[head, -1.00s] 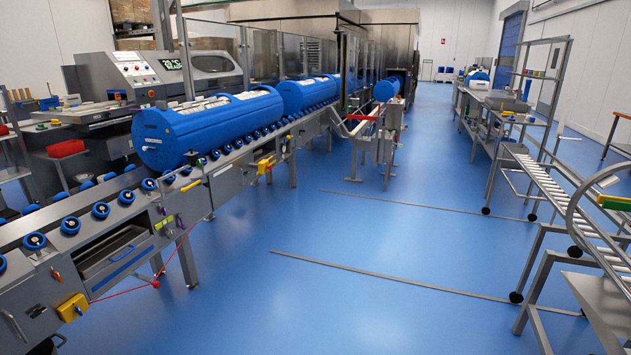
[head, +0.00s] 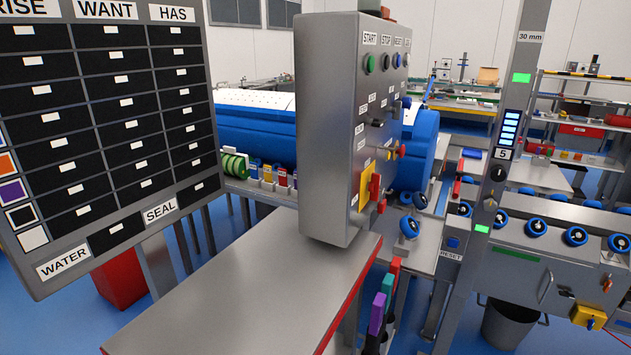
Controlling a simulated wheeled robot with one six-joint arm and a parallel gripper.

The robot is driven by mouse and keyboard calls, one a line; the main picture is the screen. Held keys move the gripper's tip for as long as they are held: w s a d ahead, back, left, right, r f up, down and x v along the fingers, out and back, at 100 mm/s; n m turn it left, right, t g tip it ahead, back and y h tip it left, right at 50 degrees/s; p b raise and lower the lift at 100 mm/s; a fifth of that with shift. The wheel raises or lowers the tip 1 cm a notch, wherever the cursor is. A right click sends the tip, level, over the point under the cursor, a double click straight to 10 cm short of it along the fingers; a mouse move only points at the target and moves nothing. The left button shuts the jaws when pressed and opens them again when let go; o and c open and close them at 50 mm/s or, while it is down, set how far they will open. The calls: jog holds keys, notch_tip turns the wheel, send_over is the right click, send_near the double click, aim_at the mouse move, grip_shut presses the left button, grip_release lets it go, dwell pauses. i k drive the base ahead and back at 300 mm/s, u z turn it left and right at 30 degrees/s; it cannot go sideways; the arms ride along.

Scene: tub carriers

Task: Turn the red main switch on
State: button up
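A grey control box (head: 325,130) stands upright at the middle of the head view, with its control face turned to the right and seen at a steep slant. A red switch handle (head: 375,187) on a yellow plate (head: 364,186) sits low on that face. I cannot tell from this angle whether it is on or off. A smaller red knob (head: 402,151) sticks out above it. A green START button (head: 370,64) is near the top. My gripper is not in view.
A steel bench top (head: 245,275) with a red edge lies in front of the box. A black WANT/HAS board (head: 110,120) fills the left. A grey post (head: 505,130) stands to the right, before a roller conveyor (head: 560,230). Coloured tags (head: 378,312) hang beside the bench.

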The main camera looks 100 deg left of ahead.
aim_at(373, 187)
jog(key=u, duration=0.1)
jog(key=i, duration=1.2)
jog(key=u, duration=1.75)
jog(key=i, duration=0.45)
jog(key=u, duration=1.7)
